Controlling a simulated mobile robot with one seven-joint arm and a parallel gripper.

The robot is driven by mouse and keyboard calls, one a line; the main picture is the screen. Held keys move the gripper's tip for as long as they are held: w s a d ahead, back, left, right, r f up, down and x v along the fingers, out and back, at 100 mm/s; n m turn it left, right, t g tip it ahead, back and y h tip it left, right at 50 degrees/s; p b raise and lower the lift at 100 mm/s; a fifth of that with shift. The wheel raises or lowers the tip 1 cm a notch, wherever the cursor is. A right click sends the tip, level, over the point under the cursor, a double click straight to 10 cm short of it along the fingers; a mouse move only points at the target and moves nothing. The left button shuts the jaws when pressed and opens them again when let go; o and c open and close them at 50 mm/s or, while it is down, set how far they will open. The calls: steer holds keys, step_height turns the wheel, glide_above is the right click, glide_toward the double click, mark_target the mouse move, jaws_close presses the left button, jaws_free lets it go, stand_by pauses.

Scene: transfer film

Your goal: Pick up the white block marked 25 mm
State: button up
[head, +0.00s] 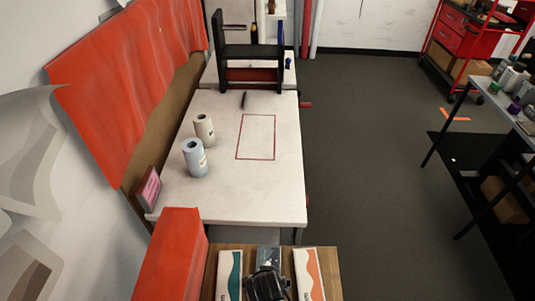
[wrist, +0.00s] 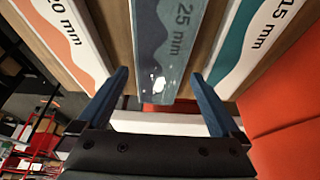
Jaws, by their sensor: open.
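The block marked 25 mm (wrist: 170,30) looks grey-blue with a darker wave, not plainly white. It is the middle one of three blocks. In the head view its far end (head: 268,256) shows, and my gripper (head: 268,280) hides the rest. In the wrist view my gripper (wrist: 160,76) is open, with one blue finger on either side of the block's end. Nothing is held. I cannot tell how far the fingertips are from the block in depth.
A 15 mm block (wrist: 262,35) with teal and a 20 mm block (wrist: 60,35) with orange flank it closely on a wooden surface (head: 328,265). A red-orange box (head: 172,250) stands left. The white table (head: 240,195) beyond holds two rolls (head: 195,158).

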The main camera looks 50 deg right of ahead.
steer(key=shift+x, duration=1.35)
steer(key=c, duration=1.2)
steer(key=shift+r, duration=0.1)
